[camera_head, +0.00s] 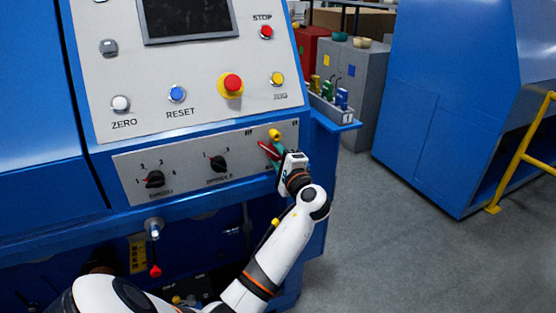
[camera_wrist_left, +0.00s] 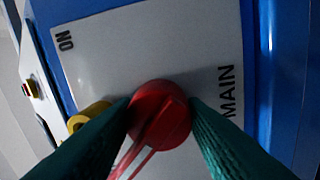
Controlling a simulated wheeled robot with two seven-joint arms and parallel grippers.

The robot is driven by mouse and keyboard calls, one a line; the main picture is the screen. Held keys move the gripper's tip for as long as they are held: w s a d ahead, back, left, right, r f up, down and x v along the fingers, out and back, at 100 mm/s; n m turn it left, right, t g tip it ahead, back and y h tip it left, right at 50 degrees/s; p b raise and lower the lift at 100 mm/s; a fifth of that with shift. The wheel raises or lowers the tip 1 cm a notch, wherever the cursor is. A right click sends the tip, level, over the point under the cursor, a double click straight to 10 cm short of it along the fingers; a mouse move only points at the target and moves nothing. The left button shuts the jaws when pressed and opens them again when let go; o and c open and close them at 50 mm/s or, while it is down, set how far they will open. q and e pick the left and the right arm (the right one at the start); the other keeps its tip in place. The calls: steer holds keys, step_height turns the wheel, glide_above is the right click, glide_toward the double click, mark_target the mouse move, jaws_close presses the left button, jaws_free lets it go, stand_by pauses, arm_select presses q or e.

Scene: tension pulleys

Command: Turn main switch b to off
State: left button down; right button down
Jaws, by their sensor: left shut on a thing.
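The main switch, a red rotary knob with a handle (camera_head: 266,149), sits at the right end of the lower grey panel. In the head view its handle points up and to the left. In the left wrist view the round red knob (camera_wrist_left: 160,113) lies between my green fingertips, near the letters MAIN and a corner label ON. My left gripper (camera_head: 278,160) is shut on the knob; the fingers touch both its sides. My right gripper is not in view.
A yellow part (camera_head: 275,134) sits just above the switch. Two black selector knobs (camera_head: 154,179) (camera_head: 219,164) are on the same panel to the left. Above are ZERO, RESET and STOP buttons and a red mushroom button (camera_head: 232,83). Open grey floor (camera_head: 390,240) lies right.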

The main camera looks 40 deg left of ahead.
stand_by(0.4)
arm_select(q)
steer(key=c, duration=0.9)
jaws_free()
